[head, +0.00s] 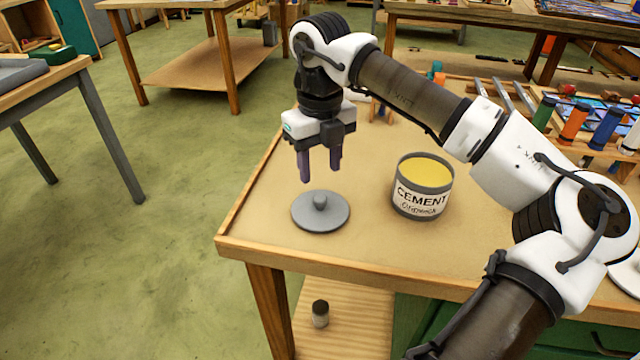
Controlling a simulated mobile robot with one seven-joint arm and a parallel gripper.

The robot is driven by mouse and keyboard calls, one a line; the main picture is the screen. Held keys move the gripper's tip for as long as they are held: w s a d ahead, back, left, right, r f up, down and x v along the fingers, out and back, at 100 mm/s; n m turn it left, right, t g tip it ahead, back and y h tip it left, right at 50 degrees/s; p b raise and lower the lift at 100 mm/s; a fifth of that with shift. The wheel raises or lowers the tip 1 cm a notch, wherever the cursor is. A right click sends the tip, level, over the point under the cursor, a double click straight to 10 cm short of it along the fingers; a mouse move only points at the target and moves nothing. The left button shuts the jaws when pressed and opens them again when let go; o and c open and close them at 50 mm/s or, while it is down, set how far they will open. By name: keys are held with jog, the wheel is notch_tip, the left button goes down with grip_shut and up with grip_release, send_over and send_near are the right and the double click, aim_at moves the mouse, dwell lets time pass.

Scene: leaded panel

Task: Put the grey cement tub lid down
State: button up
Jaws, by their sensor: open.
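The grey cement tub lid (334,216) lies flat on the wooden bench, near its front left corner, with its round knob (320,201) facing up. My gripper (320,174) hangs above the lid, pointing down. Its two dark fingers are apart with nothing between them, and the fingertips appear clear of the knob. The cement tub (416,204) stands upright to the right of the lid, apart from it. The tub has no lid on it and its yellow contents show. Its label reads CEMENT.
The bench top (290,242) is bare around the lid, with its edges close at left and front. A rack with colored-handled tools (574,120) stands at the back right. A small jar (320,314) sits on the shelf below. My arm spans the right side above the bench.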

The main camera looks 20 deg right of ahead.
jog(key=shift+r, duration=2.75)
